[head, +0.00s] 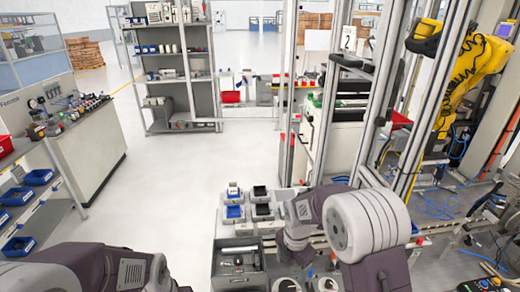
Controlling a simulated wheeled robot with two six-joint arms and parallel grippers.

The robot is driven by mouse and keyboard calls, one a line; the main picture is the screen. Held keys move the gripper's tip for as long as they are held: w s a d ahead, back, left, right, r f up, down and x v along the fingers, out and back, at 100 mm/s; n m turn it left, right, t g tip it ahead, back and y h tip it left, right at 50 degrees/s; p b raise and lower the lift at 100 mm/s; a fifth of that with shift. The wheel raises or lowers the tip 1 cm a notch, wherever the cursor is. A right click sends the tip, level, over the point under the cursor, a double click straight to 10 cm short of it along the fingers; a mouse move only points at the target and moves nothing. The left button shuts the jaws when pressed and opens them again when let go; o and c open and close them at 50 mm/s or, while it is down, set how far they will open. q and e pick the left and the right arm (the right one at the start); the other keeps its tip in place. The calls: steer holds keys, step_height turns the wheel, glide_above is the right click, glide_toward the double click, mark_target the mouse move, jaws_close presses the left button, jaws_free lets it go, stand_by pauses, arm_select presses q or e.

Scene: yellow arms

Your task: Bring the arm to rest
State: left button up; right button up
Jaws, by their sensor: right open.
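My right arm (365,225) comes in at the lower right and is bent, with its forearm reaching left over a work surface. My right gripper (303,258) is at the end of it, pointing down and open, small and partly hidden by my own arm. I see nothing held in it. My left arm (100,268) lies along the bottom left edge. Its gripper is outside the picture.
Metal frame posts (336,90) rise close to the right arm. A yellow robot arm (468,70) stands behind them. Open white floor (180,190) lies left of centre.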

steer(key=s+d+m+b, duration=0.2)
steer(key=s+d+m, duration=0.3)
steer(key=s+m, duration=0.9)
steer(key=m, duration=1.1)
steer(key=shift+f+t+b, duration=0.3)
steer(key=shift+t+b, duration=0.1)
steer(key=shift+d, duration=0.1)
